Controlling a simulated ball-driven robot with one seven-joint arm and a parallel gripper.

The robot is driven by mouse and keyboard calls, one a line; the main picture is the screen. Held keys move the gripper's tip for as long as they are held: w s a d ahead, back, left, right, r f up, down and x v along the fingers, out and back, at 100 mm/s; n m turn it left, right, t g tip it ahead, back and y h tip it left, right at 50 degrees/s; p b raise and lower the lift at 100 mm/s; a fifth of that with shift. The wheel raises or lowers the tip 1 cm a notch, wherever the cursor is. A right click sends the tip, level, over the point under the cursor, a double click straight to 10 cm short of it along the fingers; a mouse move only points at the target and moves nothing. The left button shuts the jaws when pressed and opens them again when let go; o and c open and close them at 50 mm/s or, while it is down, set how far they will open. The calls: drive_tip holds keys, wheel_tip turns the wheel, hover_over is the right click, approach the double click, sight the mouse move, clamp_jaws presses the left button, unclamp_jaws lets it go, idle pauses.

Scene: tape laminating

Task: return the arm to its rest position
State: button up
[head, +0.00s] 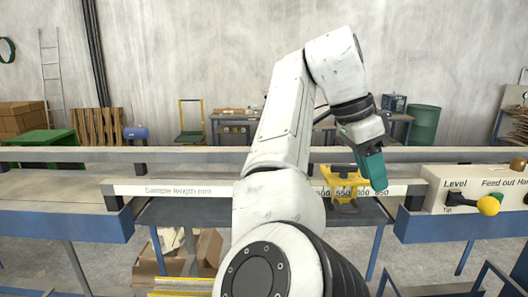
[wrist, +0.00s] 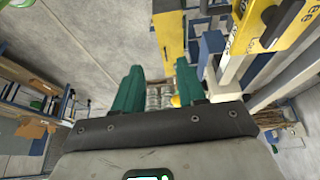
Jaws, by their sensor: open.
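My white arm rises through the middle of the head view, bends at the top and hangs down to the right. My gripper (head: 377,186) is at its end, with green fingers pointing down in front of the machine's rail. In the wrist view my gripper (wrist: 156,78) shows two green fingers spread apart with nothing between them. It is open and empty. My arm hides part of the rail and the middle of the machine.
A long rail marked "Sample length mm" (head: 178,190) crosses the view. A yellow fixture (head: 343,181) sits on it near my gripper. A control panel (head: 470,200) with a yellow-knobbed lever (head: 488,205) stands right. Cardboard boxes (head: 205,255) lie below.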

drive_tip(key=s+d+f+n+b, duration=0.15)
drive_tip(key=s+d+f, duration=0.35)
drive_tip(key=f, duration=0.7)
drive_tip(key=s+d+f+n+t+h, duration=0.1)
drive_tip(key=s+d+f+n, duration=0.2)
drive_tip(key=d+f, duration=0.6)
drive_tip(key=s+d+f+n+b, duration=0.1)
drive_tip(key=s+d+f+n, duration=0.3)
drive_tip(key=f, duration=1)
drive_tip(key=s+a+f+n+y+b, duration=0.15)
drive_tip(key=s+f+n, duration=0.25)
drive_tip(key=s+f, duration=0.9)
drive_tip(key=s+a+f+n+y, duration=0.2)
drive_tip(key=s+a, duration=0.2)
drive_tip(key=s, duration=0.3)
drive_tip(key=s+a+f+n+y, duration=0.2)
drive_tip(key=s+a, duration=0.2)
drive_tip(key=s, duration=0.2)
drive_tip(key=shift+s+a+n+b, duration=0.15)
drive_tip(key=shift+s+n+b, duration=0.2)
drive_tip(key=shift+s+b, duration=0.05)
